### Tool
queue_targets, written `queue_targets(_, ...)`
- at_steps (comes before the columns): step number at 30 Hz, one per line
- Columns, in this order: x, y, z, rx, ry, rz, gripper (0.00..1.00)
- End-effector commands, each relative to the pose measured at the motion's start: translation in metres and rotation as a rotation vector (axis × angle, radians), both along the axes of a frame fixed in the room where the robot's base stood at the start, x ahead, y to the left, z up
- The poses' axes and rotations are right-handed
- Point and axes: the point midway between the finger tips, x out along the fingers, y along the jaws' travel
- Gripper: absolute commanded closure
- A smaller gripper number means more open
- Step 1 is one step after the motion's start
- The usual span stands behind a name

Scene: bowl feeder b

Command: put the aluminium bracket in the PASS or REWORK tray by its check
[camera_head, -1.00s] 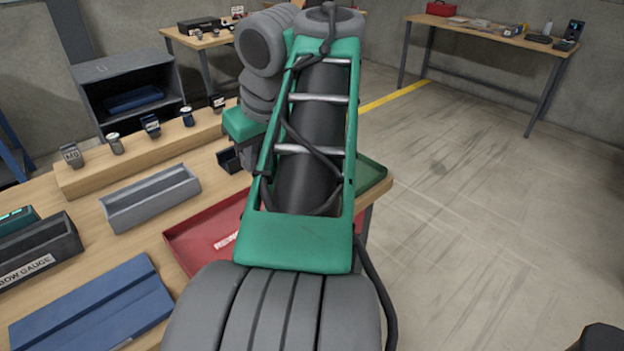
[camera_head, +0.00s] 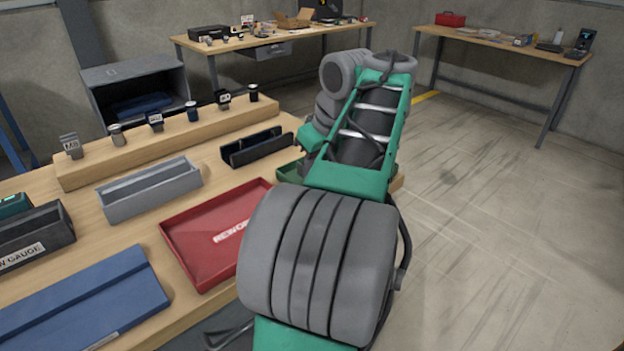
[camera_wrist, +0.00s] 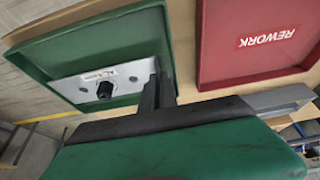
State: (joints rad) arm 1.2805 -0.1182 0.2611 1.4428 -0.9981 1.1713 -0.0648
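The aluminium bracket (camera_wrist: 122,76) is a pale plate with a black round part in it and small markings, seen in the wrist view. It is over the green tray (camera_wrist: 78,36); whether it touches the tray floor I cannot tell. My gripper (camera_wrist: 157,80) has its dark fingers close together at the bracket's right end and appears shut on it. The red REWORK tray (camera_wrist: 220,62) is beside the green tray and empty where it shows. In the head view the REWORK tray (camera_head: 190,250) is on the bench; my arm hides my gripper, the bracket and most of the green tray (camera_head: 289,172).
On the bench are a grey channel block (camera_head: 150,190), a black holder (camera_head: 252,148), a blue block (camera_head: 85,300) and a dark gauge box (camera_head: 35,238). A wooden rail (camera_head: 180,140) carries several small labelled items. Open floor lies to the right.

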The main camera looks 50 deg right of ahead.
Motion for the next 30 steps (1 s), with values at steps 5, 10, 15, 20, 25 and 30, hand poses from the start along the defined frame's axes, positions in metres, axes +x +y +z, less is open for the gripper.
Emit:
queue_targets(5, 0.000, 0.000, -0.013, -0.004, -0.002, 0.001, 1.00)
queue_targets(10, 0.000, 0.000, -0.012, -0.003, -0.002, 0.001, 1.00)
queue_targets(15, 0.000, 0.000, -0.018, -0.003, -0.002, 0.000, 1.00)
queue_targets(20, 0.000, 0.000, -0.023, -0.003, -0.001, 0.000, 1.00)
queue_targets(25, 0.000, 0.000, -0.026, 0.000, 0.000, -0.001, 0.96)
queue_targets(30, 0.000, 0.000, -0.026, 0.000, 0.000, 0.000, 0.82)
